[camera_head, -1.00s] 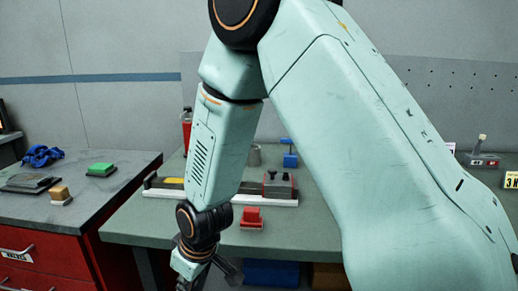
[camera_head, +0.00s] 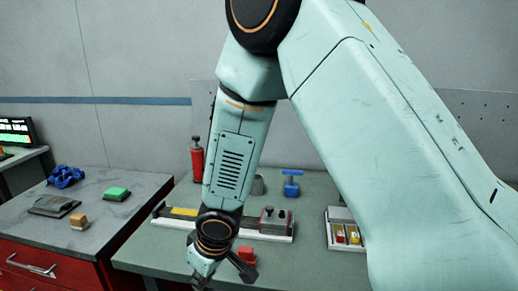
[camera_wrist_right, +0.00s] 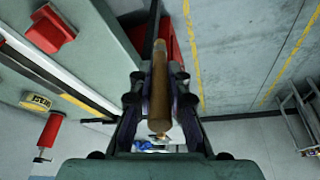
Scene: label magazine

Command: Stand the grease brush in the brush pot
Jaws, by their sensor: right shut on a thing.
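My right gripper (camera_wrist_right: 158,110) is shut on the grease brush, whose brown, rod-like handle (camera_wrist_right: 159,85) lies between the fingers in the wrist view. I cannot make out the bristles. In the head view the right gripper (camera_head: 200,281) hangs at the bottom edge, in front of the bench, and the brush cannot be made out there. A grey cylinder (camera_head: 258,184), which may be the brush pot, stands on the green bench behind my right forearm and is partly hidden. My left gripper is not in view.
The green bench (camera_head: 165,245) holds a long rail fixture (camera_head: 270,222), a red block (camera_head: 247,254), a red bottle (camera_head: 197,158), a blue clamp-like item (camera_head: 291,184) and a tray of small parts (camera_head: 333,214). The left cabinet top bears a green block (camera_head: 117,194) and blue cloth (camera_head: 66,176).

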